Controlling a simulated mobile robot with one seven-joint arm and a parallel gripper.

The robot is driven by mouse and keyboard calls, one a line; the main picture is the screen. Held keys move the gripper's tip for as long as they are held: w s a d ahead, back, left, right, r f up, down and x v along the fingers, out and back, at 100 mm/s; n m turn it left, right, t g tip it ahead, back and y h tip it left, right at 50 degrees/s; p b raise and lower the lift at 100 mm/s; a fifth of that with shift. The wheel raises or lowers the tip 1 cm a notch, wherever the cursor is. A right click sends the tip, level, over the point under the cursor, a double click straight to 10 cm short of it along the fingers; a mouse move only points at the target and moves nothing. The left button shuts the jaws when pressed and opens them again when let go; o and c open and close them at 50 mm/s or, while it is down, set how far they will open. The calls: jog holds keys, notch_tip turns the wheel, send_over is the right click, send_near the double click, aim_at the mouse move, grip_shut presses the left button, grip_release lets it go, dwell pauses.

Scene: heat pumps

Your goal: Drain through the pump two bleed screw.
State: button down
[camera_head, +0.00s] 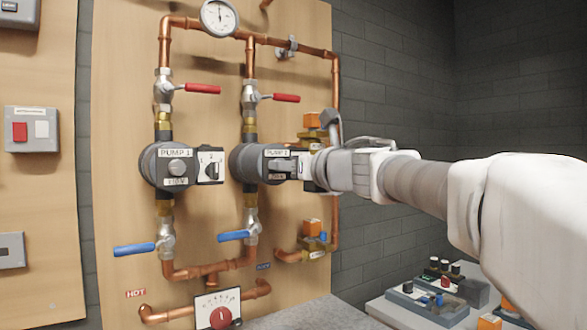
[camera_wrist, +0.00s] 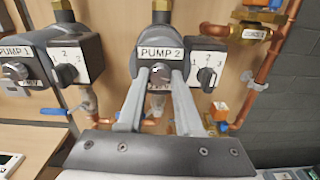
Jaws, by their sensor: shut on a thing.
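Pump two (camera_head: 243,163) is a dark round pump on the right-hand copper pipe. It also shows in the wrist view (camera_wrist: 131,56), labelled PUMP 2. Its bleed screw (camera_wrist: 161,73) is a grey slotted knob in the middle of the pump face. My gripper (camera_wrist: 160,80) has one finger on each side of this screw and is shut on it. In the head view my gripper (camera_head: 296,166) reaches in from the right and hides the screw and much of the pump face. Pump two's speed switch (camera_wrist: 206,75) is just right of the fingers.
Pump one (camera_head: 168,166) stands to the left with its own switch (camera_head: 210,165). Red-handled valves (camera_head: 202,88) are above the pumps and blue-handled valves (camera_head: 135,249) below. A gauge (camera_head: 219,17) sits on top. A mixing dial (camera_head: 218,311) is below. Small controls lie on a bench (camera_head: 385,307) at lower right.

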dwell(0.3)
jog(key=c, duration=0.6)
grip_release()
jog(key=p+v, duration=0.1)
jog(key=v, duration=1.6)
jog(key=shift+s+d, duration=0.2)
